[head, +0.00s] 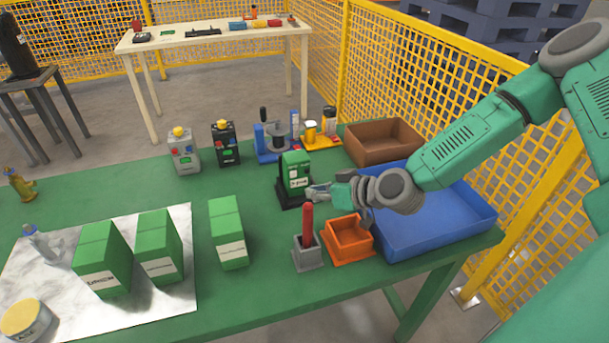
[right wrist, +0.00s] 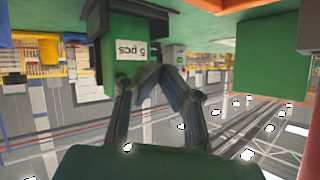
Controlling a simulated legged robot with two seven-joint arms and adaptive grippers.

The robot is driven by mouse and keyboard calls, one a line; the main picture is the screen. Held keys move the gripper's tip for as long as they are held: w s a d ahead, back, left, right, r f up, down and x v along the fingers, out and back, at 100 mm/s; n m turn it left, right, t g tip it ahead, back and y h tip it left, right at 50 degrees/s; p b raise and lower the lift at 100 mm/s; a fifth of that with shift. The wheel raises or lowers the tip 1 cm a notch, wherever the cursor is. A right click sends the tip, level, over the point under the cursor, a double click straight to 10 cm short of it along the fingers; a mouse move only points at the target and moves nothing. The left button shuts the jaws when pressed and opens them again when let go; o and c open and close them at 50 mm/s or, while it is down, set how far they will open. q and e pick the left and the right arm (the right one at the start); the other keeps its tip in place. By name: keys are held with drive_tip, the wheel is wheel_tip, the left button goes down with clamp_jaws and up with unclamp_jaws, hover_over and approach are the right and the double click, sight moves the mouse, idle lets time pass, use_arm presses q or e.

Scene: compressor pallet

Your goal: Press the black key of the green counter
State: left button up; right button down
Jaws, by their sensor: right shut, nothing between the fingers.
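The green counter (head: 295,168) stands upright on its black base near the middle of the green table, with a white label on its front. In the right wrist view the picture is upside down, and the counter's label (right wrist: 131,51) reads "5 pcs". My right gripper (head: 312,192) is shut and empty, its fingertips close to the counter's lower front. The right wrist view shows the fingers (right wrist: 172,68) meeting beside the label. I cannot make out the black key clearly or tell whether the fingertips touch it. My left gripper is not in view.
An orange tray (head: 370,250) and a grey holder with a red handle (head: 308,225) stand in front of the gripper. A blue bin (head: 482,216) lies under my right arm, a brown bin (head: 364,157) behind. Several green boxes (head: 229,250) stand left.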

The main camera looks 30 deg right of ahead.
sight(307, 171)
drive_tip(key=w, duration=0.1)
drive_tip(key=w+d, duration=0.1)
drive_tip(key=shift+w+d+b, duration=0.2)
drive_tip(key=shift+w+b, duration=0.1)
drive_tip(key=shift+b, duration=0.1)
drive_tip(key=shift+w+d+f, duration=0.1)
drive_tip(key=shift+w+d, duration=0.3)
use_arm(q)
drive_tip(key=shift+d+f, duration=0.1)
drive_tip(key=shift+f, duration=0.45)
use_arm(e)
drive_tip(key=shift+a, duration=0.5)
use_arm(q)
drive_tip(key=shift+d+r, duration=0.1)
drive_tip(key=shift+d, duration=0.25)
use_arm(e)
drive_tip(key=shift+d, duration=0.4)
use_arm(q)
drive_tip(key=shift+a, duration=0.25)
use_arm(e)
drive_tip(key=shift+a, duration=0.3)
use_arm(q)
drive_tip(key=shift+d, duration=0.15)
use_arm(e)
drive_tip(key=shift+w+d, duration=0.35)
drive_tip(key=shift+d, duration=0.05)
